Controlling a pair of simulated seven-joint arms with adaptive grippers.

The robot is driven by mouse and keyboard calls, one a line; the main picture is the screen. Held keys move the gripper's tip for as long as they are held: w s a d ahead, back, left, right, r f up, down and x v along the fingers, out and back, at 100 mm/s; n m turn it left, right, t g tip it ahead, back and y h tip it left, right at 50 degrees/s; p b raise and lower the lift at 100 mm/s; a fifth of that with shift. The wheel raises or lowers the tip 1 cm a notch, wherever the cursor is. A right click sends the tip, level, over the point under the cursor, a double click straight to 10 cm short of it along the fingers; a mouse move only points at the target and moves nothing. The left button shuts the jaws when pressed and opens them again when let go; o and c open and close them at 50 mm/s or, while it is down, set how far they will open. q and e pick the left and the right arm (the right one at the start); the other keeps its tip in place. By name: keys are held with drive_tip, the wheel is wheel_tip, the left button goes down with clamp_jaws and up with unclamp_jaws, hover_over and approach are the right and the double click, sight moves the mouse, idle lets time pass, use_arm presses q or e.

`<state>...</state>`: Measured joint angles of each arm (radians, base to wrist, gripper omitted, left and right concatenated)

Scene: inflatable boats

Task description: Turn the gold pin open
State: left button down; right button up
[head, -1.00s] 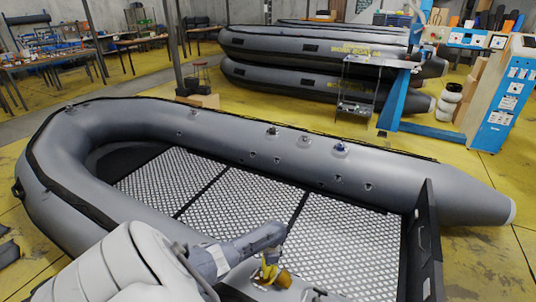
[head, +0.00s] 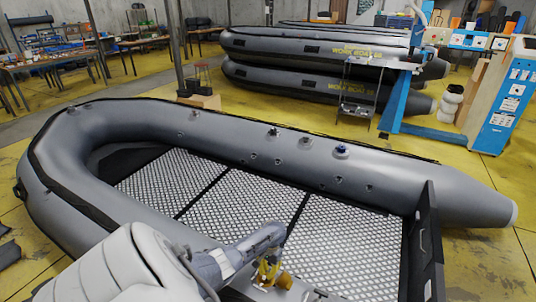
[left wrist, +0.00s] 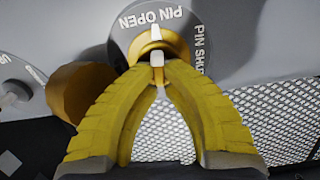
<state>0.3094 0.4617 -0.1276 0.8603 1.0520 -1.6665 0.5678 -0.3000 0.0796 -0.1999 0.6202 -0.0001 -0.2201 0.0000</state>
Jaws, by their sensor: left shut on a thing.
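In the left wrist view the gold pin (left wrist: 172,42) sits on a round grey plate (left wrist: 124,32) lettered PIN OPEN at the top and PIN SHUT at the right. A white mark on the pin's upper side points up toward PIN OPEN. My left gripper (left wrist: 157,66) has its yellow fingertips closed together on the pin's near part, where a white tab shows between them. The fingers hide the pin's lower side. In the head view my left gripper (head: 268,272) is low in the middle, at the near side of the boat. My right gripper is not in view.
An orange-brown cylinder (left wrist: 78,92) stands just left of my fingers, beside another lettered plate (left wrist: 14,82). The grey inflatable boat (head: 230,125) has a mesh floor (head: 330,240). Stacked boats (head: 310,75) and a blue machine (head: 500,100) stand behind.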

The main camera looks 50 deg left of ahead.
use_arm(q)
drive_tip(key=shift+n, duration=0.6)
drive_tip(key=c, duration=1.5)
unclamp_jaws()
drive_tip(key=shift+v, duration=6)
drive_tip(key=shift+s, duration=0.1)
